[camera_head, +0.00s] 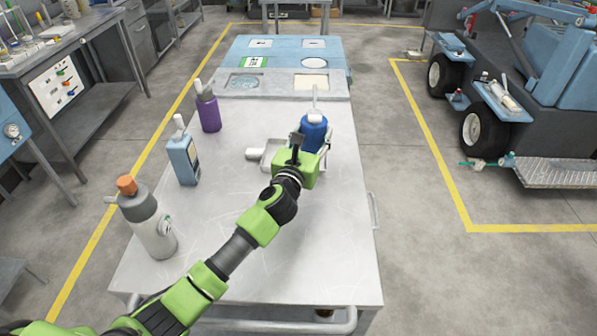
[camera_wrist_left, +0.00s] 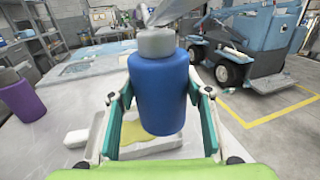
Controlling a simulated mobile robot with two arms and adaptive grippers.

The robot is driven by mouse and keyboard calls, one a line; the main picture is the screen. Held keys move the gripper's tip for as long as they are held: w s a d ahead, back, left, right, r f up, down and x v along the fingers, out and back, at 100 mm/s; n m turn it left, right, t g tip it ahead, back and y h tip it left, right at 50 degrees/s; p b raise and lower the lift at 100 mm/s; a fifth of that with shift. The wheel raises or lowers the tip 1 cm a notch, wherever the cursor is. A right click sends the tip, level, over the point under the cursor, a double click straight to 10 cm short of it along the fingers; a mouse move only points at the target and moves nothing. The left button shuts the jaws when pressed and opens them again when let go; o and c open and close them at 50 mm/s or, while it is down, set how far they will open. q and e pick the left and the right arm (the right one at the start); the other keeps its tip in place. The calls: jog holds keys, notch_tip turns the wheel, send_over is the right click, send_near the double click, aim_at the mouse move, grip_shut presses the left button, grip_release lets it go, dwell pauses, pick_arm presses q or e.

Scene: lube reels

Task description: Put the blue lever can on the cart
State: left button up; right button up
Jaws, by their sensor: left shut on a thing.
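The blue lever can (camera_head: 313,132) has a grey-white top with a lever and stands upright at the right side of a pale metal-topped surface (camera_head: 250,250). My left gripper (camera_head: 311,152) reaches it from the near side and is shut on it. In the left wrist view the blue can (camera_wrist_left: 160,92) is between the two fingers. Its base appears in front of a shallow tray; I cannot tell whether it touches the surface. The pale surface has a rail handle at its near end, and blue panels (camera_head: 283,48) adjoin its far end. My right gripper is not in view.
A purple bottle (camera_head: 208,109), a light blue can (camera_head: 183,158) and a grey can with an orange cap (camera_head: 148,222) stand along the left side. A shallow tray (camera_head: 272,154) with yellowish liquid lies beside the blue can. The near right surface is clear. A blue vehicle (camera_head: 560,80) stands right.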

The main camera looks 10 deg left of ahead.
aim_at(309, 150)
pick_arm(q)
jog(key=s+f, duration=0.3)
jog(key=shift+s+a+f, duration=0.1)
jog(key=shift+a+f, duration=0.05)
jog(key=shift+a, duration=0.1)
jog(key=s+f+b, duration=0.1)
jog(key=f, duration=0.1)
jog(key=s+f+b, duration=0.1)
jog(key=f, duration=0.1)
jog(key=s+f+b, duration=0.1)
jog(key=f, duration=0.1)
jog(key=shift+a+f, duration=0.2)
jog(key=shift+f, duration=0.25)
jog(key=o, duration=1.5)
jog(key=shift+o, duration=0.2)
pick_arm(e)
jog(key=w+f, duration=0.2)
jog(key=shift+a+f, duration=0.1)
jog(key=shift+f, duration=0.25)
